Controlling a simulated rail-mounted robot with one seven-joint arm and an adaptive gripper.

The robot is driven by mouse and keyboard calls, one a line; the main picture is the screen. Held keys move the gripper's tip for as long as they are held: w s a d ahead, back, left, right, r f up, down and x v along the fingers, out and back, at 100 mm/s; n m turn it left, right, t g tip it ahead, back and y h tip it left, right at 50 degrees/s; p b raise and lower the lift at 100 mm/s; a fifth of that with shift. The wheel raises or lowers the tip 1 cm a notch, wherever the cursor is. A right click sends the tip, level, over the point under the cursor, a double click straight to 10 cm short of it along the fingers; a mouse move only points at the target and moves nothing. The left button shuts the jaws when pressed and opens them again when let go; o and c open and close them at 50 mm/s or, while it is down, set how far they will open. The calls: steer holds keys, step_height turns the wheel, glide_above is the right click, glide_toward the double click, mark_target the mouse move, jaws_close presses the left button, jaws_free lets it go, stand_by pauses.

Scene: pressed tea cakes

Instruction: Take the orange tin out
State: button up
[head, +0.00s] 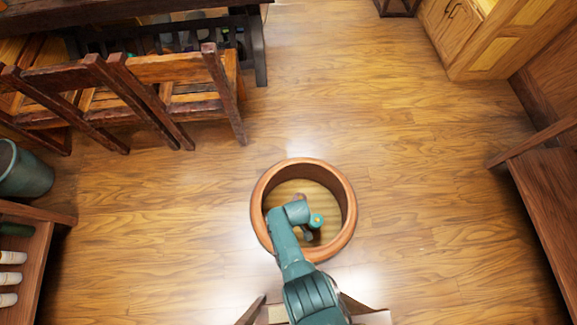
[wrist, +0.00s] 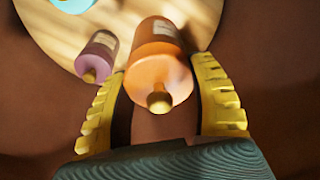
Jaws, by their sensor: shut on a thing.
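The orange tin (wrist: 158,66) is in the wrist view, a rounded body with a gold knob at its near end and a pale label at its far end. My gripper (wrist: 160,74) has its yellow ribbed fingers on either side of the tin and is shut on it. In the head view my arm reaches down into a round tub with an orange-brown rim (head: 350,190). There the orange tin is hidden behind my arm. Whether the tin touches the tub's floor cannot be told.
A purple tin (wrist: 97,57) lies just left of the orange tin on the pale round floor (wrist: 120,12). Part of a light-blue thing (wrist: 73,5) shows at the upper left. The wooden floor around the tub is clear; chairs (head: 165,70) stand at the upper left.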

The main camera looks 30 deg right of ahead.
step_height(320, 180, up, 24)
steer(key=p, duration=2.3)
steer(key=shift+f, duration=0.25)
